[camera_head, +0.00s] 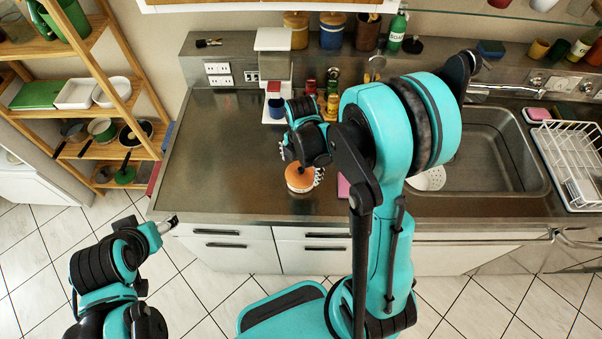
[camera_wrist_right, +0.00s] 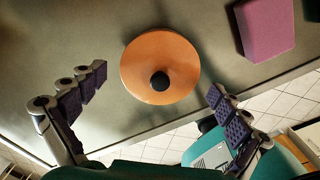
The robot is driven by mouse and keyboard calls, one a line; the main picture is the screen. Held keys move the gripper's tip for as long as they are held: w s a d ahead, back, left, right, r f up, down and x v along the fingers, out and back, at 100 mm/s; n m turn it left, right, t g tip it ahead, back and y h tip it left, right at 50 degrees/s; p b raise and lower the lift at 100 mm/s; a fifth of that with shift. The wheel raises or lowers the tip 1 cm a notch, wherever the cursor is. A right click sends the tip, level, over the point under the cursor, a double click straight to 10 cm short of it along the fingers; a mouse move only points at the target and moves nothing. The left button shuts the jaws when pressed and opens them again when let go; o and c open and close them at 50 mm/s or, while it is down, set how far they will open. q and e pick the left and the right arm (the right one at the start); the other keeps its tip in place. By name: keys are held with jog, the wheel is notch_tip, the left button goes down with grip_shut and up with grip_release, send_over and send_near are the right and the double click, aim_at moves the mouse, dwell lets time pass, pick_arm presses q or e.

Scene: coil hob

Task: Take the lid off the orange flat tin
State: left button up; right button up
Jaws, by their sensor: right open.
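The orange flat tin (camera_head: 299,183) stands on the steel counter near its front edge, with its orange lid on top. In the right wrist view the round orange lid (camera_wrist_right: 150,62) with its dark knob (camera_wrist_right: 160,81) fills the upper middle and hides the tin's body. My right gripper (camera_head: 302,165) is open at the tin, seen from above. In the wrist view its two padded fingers (camera_wrist_right: 150,100) are spread wide to either side of the lid, and no contact shows. My left gripper (camera_head: 167,224) is in front of the counter, low on the left, and its finger opening is unclear.
A pink-purple block (camera_wrist_right: 264,28) lies on the counter right of the tin. A white coffee machine (camera_head: 272,75) and several bottles stand behind. The sink (camera_head: 480,150) and dish rack (camera_head: 580,165) are on the right. The counter (camera_head: 215,150) left of the tin is clear.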

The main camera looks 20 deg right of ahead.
jog(key=c, duration=1.2)
jog(key=shift+s+a+r, duration=0.1)
jog(key=shift+s, duration=0.05)
jog(key=c, duration=0.5)
